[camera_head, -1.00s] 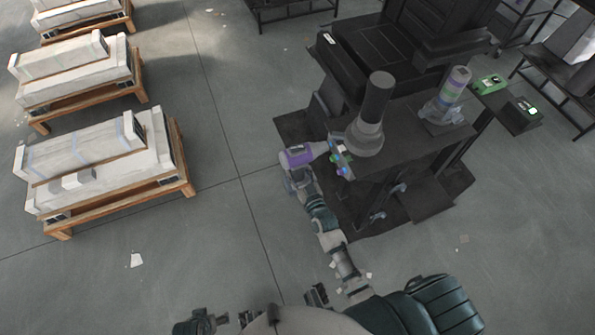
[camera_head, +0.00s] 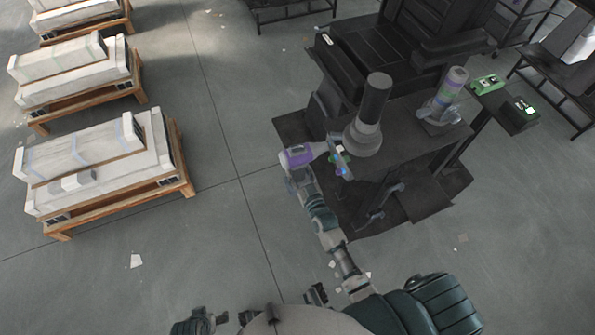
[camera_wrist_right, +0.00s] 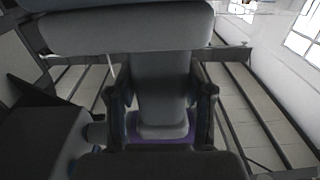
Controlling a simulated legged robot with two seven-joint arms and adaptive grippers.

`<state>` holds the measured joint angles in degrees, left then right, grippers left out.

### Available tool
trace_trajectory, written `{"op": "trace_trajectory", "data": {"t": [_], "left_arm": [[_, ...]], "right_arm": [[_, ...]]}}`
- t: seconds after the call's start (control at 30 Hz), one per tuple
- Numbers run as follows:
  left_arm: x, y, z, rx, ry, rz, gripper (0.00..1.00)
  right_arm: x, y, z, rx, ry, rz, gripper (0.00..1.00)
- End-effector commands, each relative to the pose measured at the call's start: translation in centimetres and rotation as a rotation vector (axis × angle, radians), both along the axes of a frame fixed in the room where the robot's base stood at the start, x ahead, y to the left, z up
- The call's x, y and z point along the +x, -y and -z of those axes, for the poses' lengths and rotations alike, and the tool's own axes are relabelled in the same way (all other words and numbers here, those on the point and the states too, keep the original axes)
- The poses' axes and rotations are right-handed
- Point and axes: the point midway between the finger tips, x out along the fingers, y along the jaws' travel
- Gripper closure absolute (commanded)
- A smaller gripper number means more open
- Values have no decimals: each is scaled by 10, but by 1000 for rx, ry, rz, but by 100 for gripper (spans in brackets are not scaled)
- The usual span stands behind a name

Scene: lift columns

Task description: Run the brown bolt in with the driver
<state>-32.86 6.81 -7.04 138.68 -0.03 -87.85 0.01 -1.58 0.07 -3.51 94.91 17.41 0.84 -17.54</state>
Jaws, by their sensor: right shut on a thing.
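The driver (camera_head: 297,157), purple and grey, is held level beside the left edge of the dark workstation. Its nose points right, at a small plate (camera_head: 340,160) with tiny coloured spots, green and blue among them. I cannot pick out the brown bolt there, nor tell whether the nose touches it. My right gripper (camera_head: 291,175) is shut on the driver. In the right wrist view the driver's grey body (camera_wrist_right: 160,95) sits between the two dark fingers, with purple below it. My left arm's dark end (camera_head: 196,322) shows at the bottom edge; its jaw state is unclear.
A dark cylinder on a grey base (camera_head: 366,128) stands on the workstation just right of the plate. A striped canister (camera_head: 450,90) stands farther right, near green-marked boxes (camera_head: 488,83). Wooden pallets with pale blocks (camera_head: 95,165) are at left.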

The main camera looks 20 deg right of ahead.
Motion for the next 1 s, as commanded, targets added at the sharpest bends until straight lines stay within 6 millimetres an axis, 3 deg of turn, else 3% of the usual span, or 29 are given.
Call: {"op": "trace_trajectory", "data": {"t": [1.0], "left_arm": [[1,0,-8,0,5,0,10]], "right_arm": [[1,6,-4,0,9,3,100]]}}
